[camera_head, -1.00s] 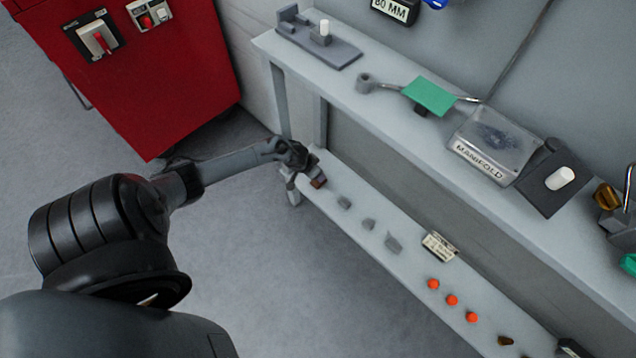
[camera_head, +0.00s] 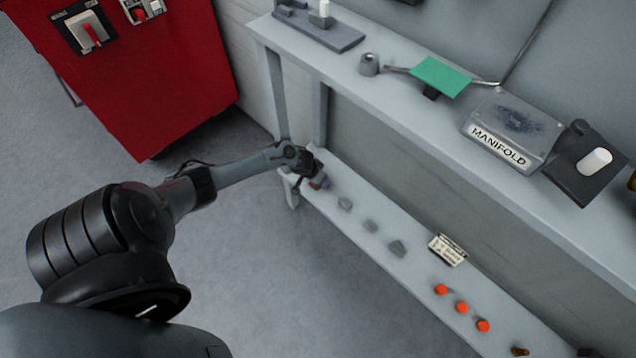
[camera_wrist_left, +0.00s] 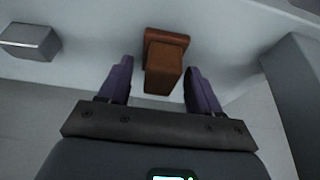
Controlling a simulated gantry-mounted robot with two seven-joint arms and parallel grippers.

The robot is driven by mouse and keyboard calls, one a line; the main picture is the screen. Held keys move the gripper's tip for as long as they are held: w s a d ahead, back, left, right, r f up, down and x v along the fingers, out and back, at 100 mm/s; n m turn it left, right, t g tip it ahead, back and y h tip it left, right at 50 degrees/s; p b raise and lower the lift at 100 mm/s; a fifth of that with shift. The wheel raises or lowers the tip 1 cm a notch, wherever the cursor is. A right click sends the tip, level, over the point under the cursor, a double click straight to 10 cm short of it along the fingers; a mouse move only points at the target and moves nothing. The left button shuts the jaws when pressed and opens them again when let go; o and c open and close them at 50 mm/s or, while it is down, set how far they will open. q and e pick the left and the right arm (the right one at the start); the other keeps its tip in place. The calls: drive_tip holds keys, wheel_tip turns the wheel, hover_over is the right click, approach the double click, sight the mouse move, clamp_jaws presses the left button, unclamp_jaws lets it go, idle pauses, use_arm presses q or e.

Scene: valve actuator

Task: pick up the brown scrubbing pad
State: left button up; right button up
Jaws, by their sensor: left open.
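The brown scrubbing pad (camera_wrist_left: 163,62) is a brown block with a wider top piece, on the pale lower shelf in the left wrist view. My left gripper (camera_wrist_left: 160,72) is open, with one purple finger on each side of the pad and visible gaps between fingers and pad. In the head view, my left gripper (camera_head: 316,180) is at the far left end of the lower shelf, and a small brown part of the pad (camera_head: 315,186) shows beside it. My right gripper is in no view.
The lower shelf (camera_head: 330,206) also holds several grey blocks, a printed card (camera_head: 447,250) and orange knobs (camera_head: 461,307). The upper shelf (camera_head: 400,105) overhangs behind. A shelf leg (camera_head: 278,95) stands close to my left gripper. A grey block (camera_wrist_left: 30,41) lies left of the pad.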

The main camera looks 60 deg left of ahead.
use_arm(q)
drive_tip(key=c, duration=0.9)
drive_tip(key=shift+r, duration=0.15)
drive_tip(key=shift+c, duration=0.2)
drive_tip(key=shift+r+p, duration=0.5)
drive_tip(key=shift+p, duration=0.1)
wheel_tip(320, 180, up, 4)
drive_tip(key=p, duration=0.3)
drive_tip(key=shift+f, duration=0.1)
drive_tip(key=w+d+r+p, duration=0.4)
drive_tip(key=w+d+r, duration=0.2)
drive_tip(key=w+d, duration=0.2)
drive_tip(key=shift+d, duration=0.35)
